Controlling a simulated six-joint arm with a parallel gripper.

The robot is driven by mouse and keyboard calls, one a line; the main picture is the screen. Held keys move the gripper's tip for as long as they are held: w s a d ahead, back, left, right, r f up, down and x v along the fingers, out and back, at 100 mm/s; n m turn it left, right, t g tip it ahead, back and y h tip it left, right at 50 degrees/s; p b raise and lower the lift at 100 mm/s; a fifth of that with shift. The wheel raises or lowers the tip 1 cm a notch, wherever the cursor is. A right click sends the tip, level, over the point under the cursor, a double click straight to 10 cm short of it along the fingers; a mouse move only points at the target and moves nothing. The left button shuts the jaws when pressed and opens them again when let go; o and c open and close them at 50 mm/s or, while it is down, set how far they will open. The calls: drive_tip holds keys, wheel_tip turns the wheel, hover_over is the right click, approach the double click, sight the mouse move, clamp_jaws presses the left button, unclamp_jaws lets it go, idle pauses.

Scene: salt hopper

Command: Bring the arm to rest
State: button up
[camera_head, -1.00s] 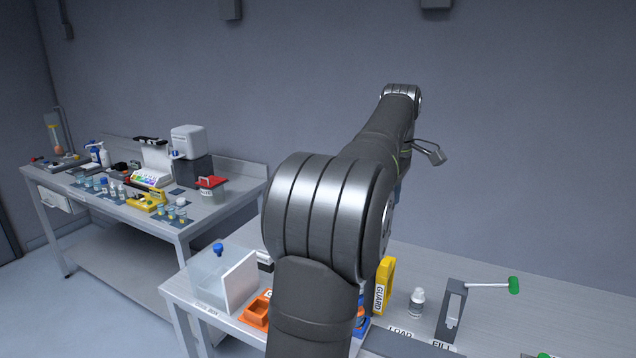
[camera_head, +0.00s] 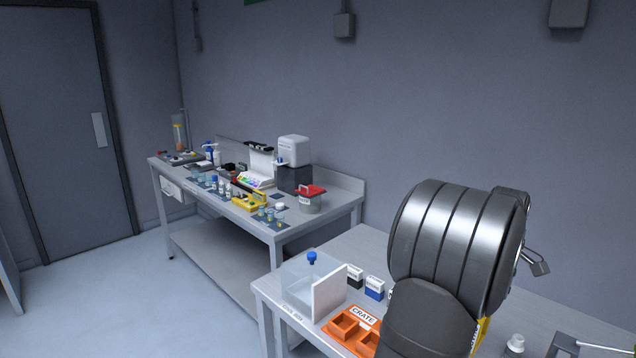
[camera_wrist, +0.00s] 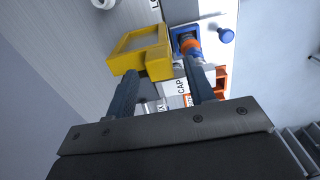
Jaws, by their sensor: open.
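My arm fills the lower right of the head view, with its large dark, silver-banded joint in front of the near bench (camera_head: 365,245). Past the fingers are a yellow frame-shaped piece (camera_wrist: 140,48), a blue holder with an orange part (camera_wrist: 187,40) and a white box marked CAP (camera_wrist: 176,87). I cannot tell how far the fingertips are from them. In the head view my arm hides much of the near bench, and I cannot make out the fingers.
On the near bench are a clear bin with a white panel (camera_head: 328,294), an orange crate (camera_head: 345,328) and small labelled boxes, one blue (camera_head: 374,288). A white bottle (camera_head: 516,344) stands right of my arm. A second bench (camera_head: 335,208) at the left holds many items.

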drive_tip(key=shift+f, duration=1.3)
drive_tip(key=shift+r, duration=0.1)
wheel_tip(320, 180, up, 16)
drive_tip(key=shift+r, duration=0.25)
